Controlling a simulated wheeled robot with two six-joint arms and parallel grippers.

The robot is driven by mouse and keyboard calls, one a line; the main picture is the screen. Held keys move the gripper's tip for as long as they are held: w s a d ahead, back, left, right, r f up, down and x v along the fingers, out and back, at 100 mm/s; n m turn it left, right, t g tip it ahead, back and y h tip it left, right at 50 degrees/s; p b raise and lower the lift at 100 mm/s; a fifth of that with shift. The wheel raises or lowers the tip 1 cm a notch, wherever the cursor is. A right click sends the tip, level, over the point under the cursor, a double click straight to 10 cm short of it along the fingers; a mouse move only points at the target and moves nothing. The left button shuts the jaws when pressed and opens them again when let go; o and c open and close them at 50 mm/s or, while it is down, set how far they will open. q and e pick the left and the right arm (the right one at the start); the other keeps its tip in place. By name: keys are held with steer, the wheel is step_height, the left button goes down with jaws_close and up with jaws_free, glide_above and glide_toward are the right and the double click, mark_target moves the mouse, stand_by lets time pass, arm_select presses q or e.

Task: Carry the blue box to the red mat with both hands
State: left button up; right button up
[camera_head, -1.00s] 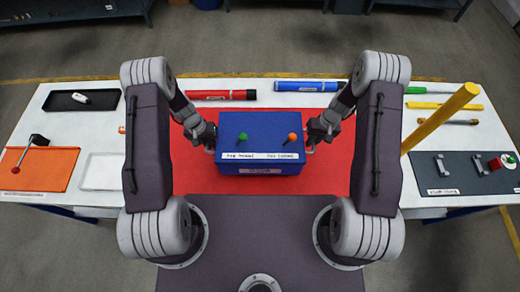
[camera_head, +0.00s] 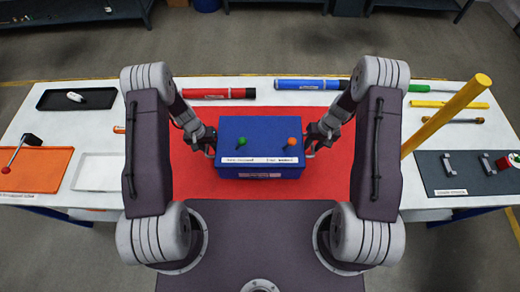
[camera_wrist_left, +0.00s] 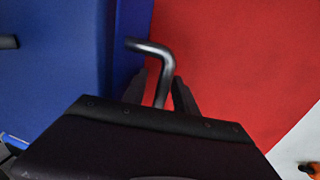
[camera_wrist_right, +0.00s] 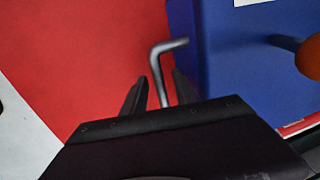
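The blue box (camera_head: 259,137) rests upright on the red mat (camera_head: 190,178), with red showing around it. A green ball knob (camera_head: 241,139) and an orange ball knob (camera_head: 292,141) are on its top. My left gripper (camera_head: 213,143) is at the box's left side, its fingers (camera_wrist_left: 161,88) apart on either side of a bent grey handle (camera_wrist_left: 152,48). My right gripper (camera_head: 310,146) is at the right side, its fingers (camera_wrist_right: 159,88) likewise apart around the other handle (camera_wrist_right: 168,46). Small gaps show between fingers and handles. The box underside is hidden.
A red tube (camera_head: 218,93) and a blue tube (camera_head: 310,85) lie behind the mat. A yellow post (camera_head: 446,116) rises at the right. A black tray (camera_head: 50,101), white tray (camera_head: 98,172) and orange mat (camera_head: 34,170) are left; a dark grey mat (camera_head: 465,180) is right.

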arm_select(q)
step_height(320, 180, up, 12)
steer(key=a, duration=0.2)
arm_select(e)
step_height(320, 180, up, 12)
steer(key=d, duration=0.2)
arm_select(q)
steer(key=shift+a+f, duration=0.1)
arm_select(e)
steer(key=shift+f, duration=0.15)
